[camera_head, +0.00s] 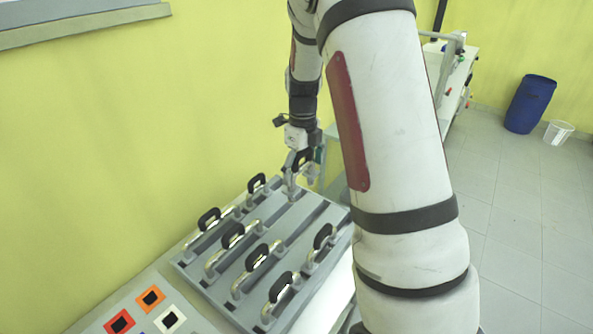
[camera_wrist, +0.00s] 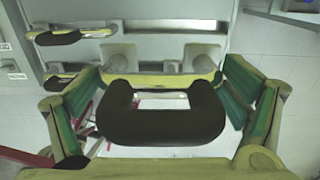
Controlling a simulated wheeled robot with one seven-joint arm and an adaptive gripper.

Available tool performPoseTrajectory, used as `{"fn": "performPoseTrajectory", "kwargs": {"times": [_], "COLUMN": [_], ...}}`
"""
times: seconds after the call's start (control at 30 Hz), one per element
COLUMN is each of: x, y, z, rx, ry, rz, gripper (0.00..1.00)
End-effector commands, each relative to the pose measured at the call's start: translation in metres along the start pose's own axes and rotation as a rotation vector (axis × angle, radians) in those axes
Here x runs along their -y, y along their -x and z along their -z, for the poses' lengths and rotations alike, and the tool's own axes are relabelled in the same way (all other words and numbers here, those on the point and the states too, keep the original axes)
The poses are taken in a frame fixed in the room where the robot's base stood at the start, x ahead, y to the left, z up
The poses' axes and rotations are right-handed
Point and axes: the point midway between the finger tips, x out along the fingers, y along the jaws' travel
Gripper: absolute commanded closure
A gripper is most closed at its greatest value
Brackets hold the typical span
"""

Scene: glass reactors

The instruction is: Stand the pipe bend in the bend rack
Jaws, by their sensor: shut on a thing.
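The pipe bend (camera_wrist: 160,125), with a thick black U-shaped grip, fills the middle of the wrist view between the two fingers of my gripper (camera_wrist: 163,88). My gripper (camera_head: 297,164) is shut on it, over the far end of the grey bend rack (camera_head: 300,214) in the head view. In the wrist view two rounded grey ends or sockets show just beyond the bend. I cannot tell whether the bend's ends are seated in the rack or just above it.
Several other black-gripped bends (camera_head: 256,256) stand in rows on the rack. Coloured square markers (camera_head: 150,298) lie at the front left. A yellow wall (camera_head: 120,140) runs close behind the rack. A blue drum (camera_head: 530,104) and white bucket (camera_head: 558,132) stand on the floor far right.

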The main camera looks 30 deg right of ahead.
Motion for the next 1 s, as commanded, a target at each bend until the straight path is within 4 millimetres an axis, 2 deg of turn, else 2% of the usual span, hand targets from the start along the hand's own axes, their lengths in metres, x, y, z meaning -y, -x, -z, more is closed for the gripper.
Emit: {"fn": "performPoseTrajectory", "kwargs": {"times": [1.0], "x": [0.0], "y": [-0.053], "z": [0.0], "rx": [-0.002], "ry": [0.002], "rz": [-0.001], "gripper": [0.42]}}
